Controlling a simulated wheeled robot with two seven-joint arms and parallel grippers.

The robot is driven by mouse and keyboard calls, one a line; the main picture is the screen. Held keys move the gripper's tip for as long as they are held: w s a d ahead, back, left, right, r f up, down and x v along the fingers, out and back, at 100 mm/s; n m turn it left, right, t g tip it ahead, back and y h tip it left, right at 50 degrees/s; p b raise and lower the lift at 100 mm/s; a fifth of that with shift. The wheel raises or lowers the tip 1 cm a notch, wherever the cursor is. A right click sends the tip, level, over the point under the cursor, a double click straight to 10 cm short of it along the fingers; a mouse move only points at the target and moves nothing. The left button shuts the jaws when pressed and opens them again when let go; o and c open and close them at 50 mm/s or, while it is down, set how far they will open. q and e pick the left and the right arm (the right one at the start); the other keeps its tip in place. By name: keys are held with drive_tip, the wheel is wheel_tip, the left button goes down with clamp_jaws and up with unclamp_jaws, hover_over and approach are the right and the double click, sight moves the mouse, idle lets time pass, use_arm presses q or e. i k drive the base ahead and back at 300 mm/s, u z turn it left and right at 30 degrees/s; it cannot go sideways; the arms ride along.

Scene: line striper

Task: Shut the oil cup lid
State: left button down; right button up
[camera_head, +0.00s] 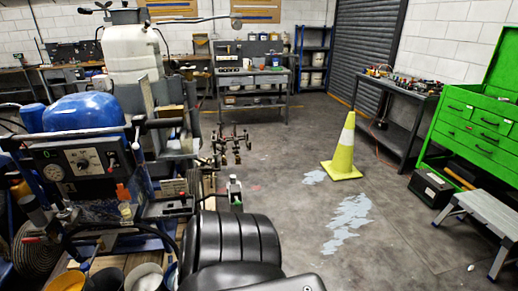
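The line striper, with a blue rounded cover (84,112) and a dark control panel (85,160), stands at the left. A small amber cup (126,210) sits on its front, below the panel's right side. A small orange piece (122,191) shows just above the cup and may be its lid. At this size I cannot tell whether the lid is open or how it is hinged. Neither gripper's fingers show.
Buckets (143,277) stand at the bottom left. A yellow cone (345,150), a green tool cabinet (476,126) and a grey step stool (490,208) stand right. The middle floor is mostly clear.

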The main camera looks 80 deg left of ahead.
sight(122, 193)
drive_tip(key=u, duration=3.75)
